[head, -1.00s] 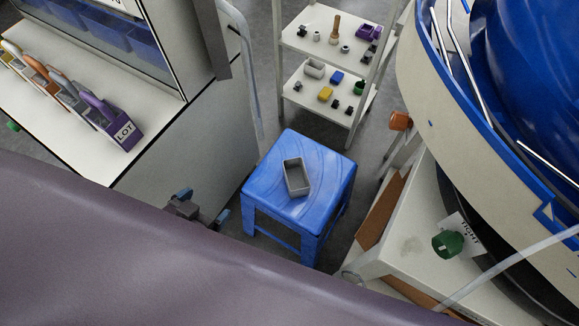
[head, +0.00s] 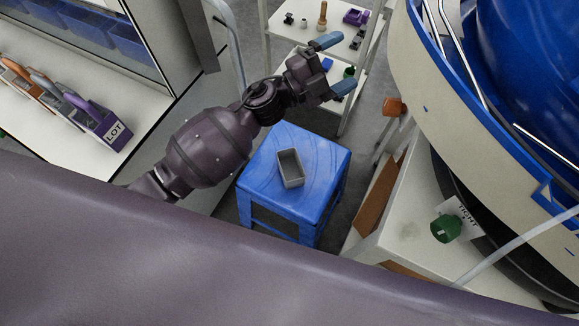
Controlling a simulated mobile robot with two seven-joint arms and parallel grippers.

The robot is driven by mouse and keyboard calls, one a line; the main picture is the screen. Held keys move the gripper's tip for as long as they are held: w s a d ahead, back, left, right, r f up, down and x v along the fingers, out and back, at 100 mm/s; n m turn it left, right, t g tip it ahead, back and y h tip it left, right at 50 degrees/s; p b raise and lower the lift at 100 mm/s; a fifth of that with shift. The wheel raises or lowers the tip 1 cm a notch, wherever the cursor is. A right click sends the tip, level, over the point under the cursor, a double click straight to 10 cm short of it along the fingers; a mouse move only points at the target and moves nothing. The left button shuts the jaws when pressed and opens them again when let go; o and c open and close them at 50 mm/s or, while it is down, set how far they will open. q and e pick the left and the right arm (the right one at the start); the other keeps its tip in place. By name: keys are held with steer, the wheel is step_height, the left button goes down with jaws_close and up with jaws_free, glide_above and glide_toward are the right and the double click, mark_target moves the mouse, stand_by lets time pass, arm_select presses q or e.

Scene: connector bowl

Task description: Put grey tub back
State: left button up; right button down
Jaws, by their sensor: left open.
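The grey tub (head: 291,180) is a small, open, rectangular container. It looks empty and sits upright on top of the blue stool (head: 320,160). My left gripper (head: 336,64) is open, with two blue fingertips spread apart and nothing between them. In the picture it lies above and to the right of the tub, in front of the white shelf rack, and it is apart from the tub. My right gripper is not in the picture.
A white shelf rack (head: 283,58) with small parts stands behind the stool. A white bench (head: 40,130) with a purple LOT holder (head: 105,122) is at left. At right are a large blue-and-cream machine (head: 440,110) and a green cup (head: 446,229).

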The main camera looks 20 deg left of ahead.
arm_select(q)
steer(key=d+f+m+g+h, duration=0.2)
steer(key=d+m+g, duration=0.2)
steer(key=m+g, duration=0.2)
steer(key=m+g+y+b, duration=0.1)
steer(key=g+y+b, duration=0.1)
steer(key=g+y, duration=1.15)
glide_above(291, 174)
steer(key=w+a, duration=0.1)
steer(key=w, duration=0.1)
steer(key=shift+t+y, duration=0.65)
steer(key=shift+t, duration=0.3)
steer(key=f, duration=2.5)
steer(key=shift+s+a+f, duration=0.15)
steer(key=shift+s+f, duration=0.1)
steer(key=shift+f, duration=0.3)
steer(key=shift+s+f, duration=0.1)
steer(key=shift+f, duration=0.05)
steer(key=b+x, duration=0.1)
steer(key=x, duration=0.3)
steer(key=shift+d+f+b, duration=0.2)
steer(key=shift+f+b, duration=0.05)
steer(key=shift+b, duration=0.15)
steer(key=shift+f, duration=0.1)
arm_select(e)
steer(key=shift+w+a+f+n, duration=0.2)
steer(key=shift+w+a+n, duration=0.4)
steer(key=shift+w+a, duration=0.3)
